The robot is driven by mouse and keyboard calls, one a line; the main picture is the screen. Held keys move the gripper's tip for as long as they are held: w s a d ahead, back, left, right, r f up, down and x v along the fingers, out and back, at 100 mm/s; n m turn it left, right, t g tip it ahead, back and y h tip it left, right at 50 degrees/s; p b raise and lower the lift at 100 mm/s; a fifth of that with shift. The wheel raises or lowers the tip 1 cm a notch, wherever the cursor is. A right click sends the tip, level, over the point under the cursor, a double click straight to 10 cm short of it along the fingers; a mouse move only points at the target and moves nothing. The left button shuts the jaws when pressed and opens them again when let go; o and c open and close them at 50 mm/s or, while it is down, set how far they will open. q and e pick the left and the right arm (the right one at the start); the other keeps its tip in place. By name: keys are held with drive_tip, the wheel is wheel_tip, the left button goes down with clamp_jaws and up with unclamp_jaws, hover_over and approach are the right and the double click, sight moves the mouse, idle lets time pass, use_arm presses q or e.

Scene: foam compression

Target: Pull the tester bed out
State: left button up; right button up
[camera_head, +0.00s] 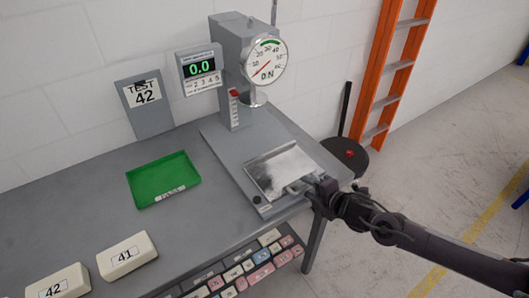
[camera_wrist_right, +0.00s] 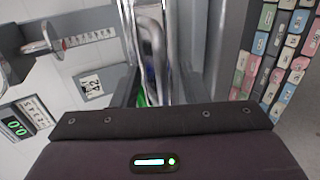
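My right gripper (camera_head: 306,186) is at that front edge. In the right wrist view a shiny metal bar, which looks like the bed's handle (camera_wrist_right: 152,42), stands between the two grey fingers (camera_wrist_right: 155,88). The fingers look apart, with gaps beside the bar, so the gripper looks open around it. Contact is hard to tell. My left gripper is not in view.
The tester's dial (camera_head: 266,62) and a display (camera_head: 200,68) reading 0.0 stand behind. A green tray (camera_head: 163,180) and foam blocks marked 41 (camera_head: 127,256) and 42 (camera_head: 58,284) lie left on the table. Sample-card racks (camera_head: 245,270) hang at the front. Open floor lies right.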

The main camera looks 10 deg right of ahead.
drive_tip(key=shift+s+r, duration=0.1)
drive_tip(key=shift+r, duration=0.05)
drive_tip(key=shift+s+r+p, duration=0.15)
drive_tip(key=shift+r+p, duration=0.05)
drive_tip(key=shift+p, duration=0.2)
drive_tip(key=p+v, duration=0.4)
drive_tip(key=v, duration=0.1)
drive_tip(key=shift+r, duration=0.1)
drive_tip(key=shift+d, duration=0.1)
